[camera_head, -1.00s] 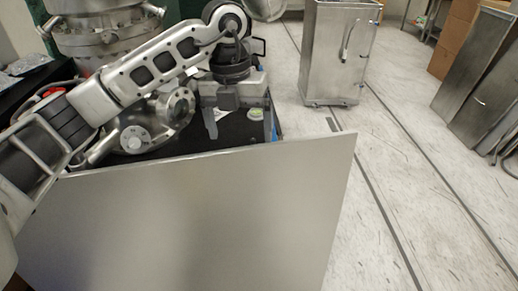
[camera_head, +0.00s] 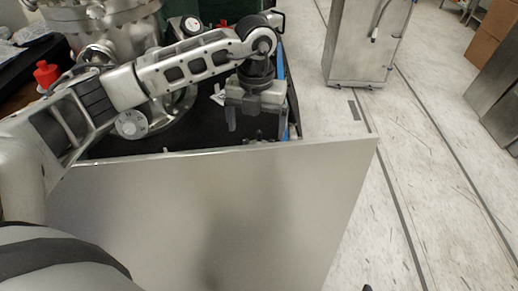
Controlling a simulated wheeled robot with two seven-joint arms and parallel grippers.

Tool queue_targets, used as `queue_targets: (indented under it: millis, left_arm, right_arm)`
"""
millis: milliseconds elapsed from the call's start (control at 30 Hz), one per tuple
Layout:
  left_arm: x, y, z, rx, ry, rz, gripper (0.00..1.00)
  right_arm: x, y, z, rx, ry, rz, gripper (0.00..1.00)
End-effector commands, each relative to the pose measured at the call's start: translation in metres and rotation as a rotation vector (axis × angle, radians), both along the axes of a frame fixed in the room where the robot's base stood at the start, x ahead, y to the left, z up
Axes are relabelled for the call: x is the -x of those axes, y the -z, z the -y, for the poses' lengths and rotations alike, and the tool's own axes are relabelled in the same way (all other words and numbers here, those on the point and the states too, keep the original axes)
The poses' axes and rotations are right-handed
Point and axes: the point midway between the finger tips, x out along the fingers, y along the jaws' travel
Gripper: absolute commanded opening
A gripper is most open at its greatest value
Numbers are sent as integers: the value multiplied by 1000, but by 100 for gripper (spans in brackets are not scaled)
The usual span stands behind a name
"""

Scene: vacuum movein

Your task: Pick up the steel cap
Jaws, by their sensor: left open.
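My left gripper (camera_head: 257,127) points down over the dark work surface (camera_head: 205,135), just behind the top edge of a large grey panel. Its two fingers are apart. A small grey knobbed shape (camera_head: 259,138) shows low between the fingers, partly hidden by the panel edge; I cannot tell if it is the steel cap or if the fingers touch it. No steel cap can be made out for certain. My right gripper is not in view.
The grey panel (camera_head: 215,205) fills the front. A steel cabinet (camera_head: 365,40) stands on the floor to the right. The floor between is clear.

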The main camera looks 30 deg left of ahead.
Motion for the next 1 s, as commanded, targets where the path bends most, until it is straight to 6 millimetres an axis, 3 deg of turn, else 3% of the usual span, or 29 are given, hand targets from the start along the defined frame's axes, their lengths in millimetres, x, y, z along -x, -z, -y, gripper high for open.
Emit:
queue_targets:
  millis: [167, 500, 767, 800, 967, 1000]
  left_arm:
    - [0, 11, 1, 0, 1, 0, 91]
    - [-2, 56, 5, 0, 0, -1, 91]
    - [-2, 60, 5, 1, 1, 1, 91]
    - [-2, 60, 5, 1, 1, 1, 88]
    - [-2, 59, 5, 1, 1, 1, 44]
    - [-2, 59, 5, 1, 1, 1, 40]
  right_arm:
    - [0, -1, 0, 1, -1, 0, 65]
    - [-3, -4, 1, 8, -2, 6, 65]
    - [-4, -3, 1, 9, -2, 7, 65]
    - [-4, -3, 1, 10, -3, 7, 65]
    - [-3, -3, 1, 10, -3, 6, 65]
    - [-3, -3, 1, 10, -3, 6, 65]
